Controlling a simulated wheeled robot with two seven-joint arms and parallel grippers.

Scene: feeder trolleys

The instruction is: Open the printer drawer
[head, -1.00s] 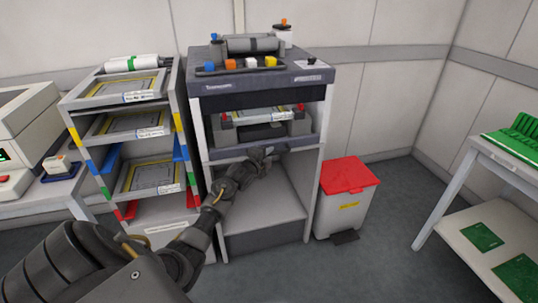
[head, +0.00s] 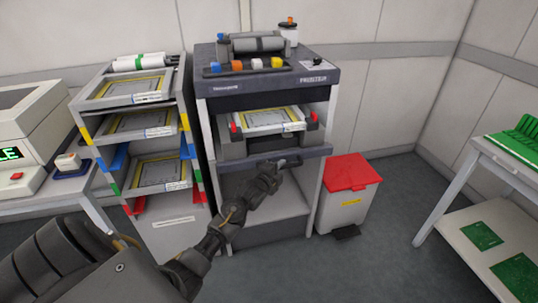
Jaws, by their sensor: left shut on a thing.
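The printer (head: 265,88) is a grey cabinet with a dark top, standing in the middle of the head view. Its drawer (head: 313,153) sticks out of the opening below the top. A yellow-edged framed stencil (head: 268,119) lies in it between red clamps. My left gripper (head: 286,163) is at the middle of the drawer's dark front edge and is shut on the handle there. The fingers hide most of the handle. My right gripper is not in view.
A rack (head: 170,222) with several framed stencils stands close on the left. A red-lidded bin (head: 350,172) stands right of the printer. A table with green boards (head: 481,236) is at the far right. Floor between bin and table is clear.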

